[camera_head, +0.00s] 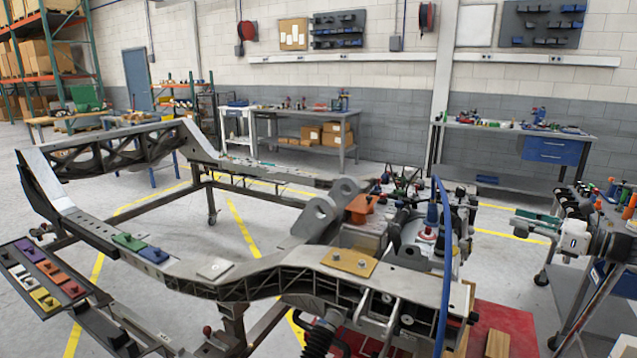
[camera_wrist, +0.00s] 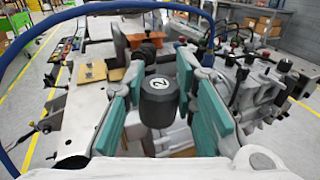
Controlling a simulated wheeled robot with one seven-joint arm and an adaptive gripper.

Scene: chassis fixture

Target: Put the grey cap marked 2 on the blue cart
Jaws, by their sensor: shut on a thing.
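The dark grey cap marked 2 (camera_wrist: 159,104) is between the teal finger pads of my gripper (camera_wrist: 160,95) in the wrist view. Its numbered top faces the camera and the gripper is shut on it. In the head view my gripper (camera_head: 535,226) is at the right, apart from the chassis, pointing left toward it; the cap is too small to make out clearly there. A cart with a blue panel (camera_head: 598,271) stands at the right edge of the head view, partly hidden by my arm. Several small knobs and parts are on top of it.
The metal chassis (camera_head: 215,271) fills the middle, with an orange block (camera_head: 361,207) and a gold plate (camera_head: 349,262). A blue hose (camera_head: 446,260) arches up at its right end and crosses the wrist view. A bench with blue drawers (camera_head: 548,149) stands behind.

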